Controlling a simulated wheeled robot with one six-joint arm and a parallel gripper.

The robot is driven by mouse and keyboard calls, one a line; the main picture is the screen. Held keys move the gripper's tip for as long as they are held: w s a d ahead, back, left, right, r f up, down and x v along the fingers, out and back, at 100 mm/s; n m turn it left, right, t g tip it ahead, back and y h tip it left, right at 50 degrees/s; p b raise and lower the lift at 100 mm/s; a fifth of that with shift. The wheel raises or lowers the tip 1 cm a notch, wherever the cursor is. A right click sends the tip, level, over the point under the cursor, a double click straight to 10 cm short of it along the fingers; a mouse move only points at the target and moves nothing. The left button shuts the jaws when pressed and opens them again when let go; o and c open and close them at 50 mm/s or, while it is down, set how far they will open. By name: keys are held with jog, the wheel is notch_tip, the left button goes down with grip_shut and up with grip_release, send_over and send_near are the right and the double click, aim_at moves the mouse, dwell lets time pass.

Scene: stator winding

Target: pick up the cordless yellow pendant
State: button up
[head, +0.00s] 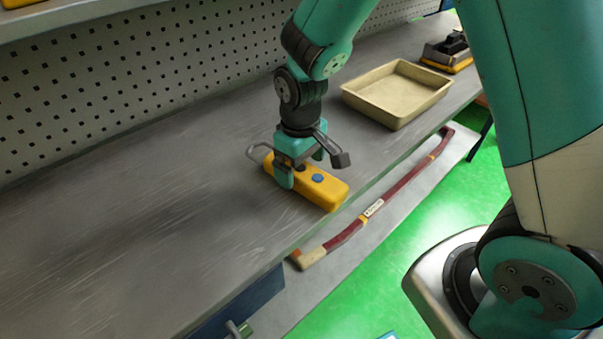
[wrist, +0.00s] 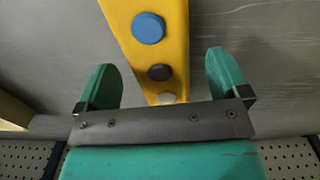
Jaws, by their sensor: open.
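The yellow pendant (head: 318,190) lies flat on the grey workbench. It has a blue button and a dark button on top, and no cord shows on it. A grey wire loop shows at its far left end. My gripper (head: 303,175) is down at the pendant's far left half, with the near finger in front of its side. In the wrist view the pendant (wrist: 160,50) runs between the two green fingers of my gripper (wrist: 165,82). The fingers stand apart with a gap on each side of the pendant. The far finger is mostly hidden in the head view.
A beige tray (head: 398,88) stands on the bench behind and right of the gripper. A yellow and black device (head: 449,52) sits beyond it. A dark red cable-like bar (head: 385,200) lies on a lower ledge along the front. The bench's left part is clear.

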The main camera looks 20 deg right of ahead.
jog(key=shift+f, duration=1.3)
jog(key=c, duration=1.3)
jog(key=shift+w+r, duration=0.1)
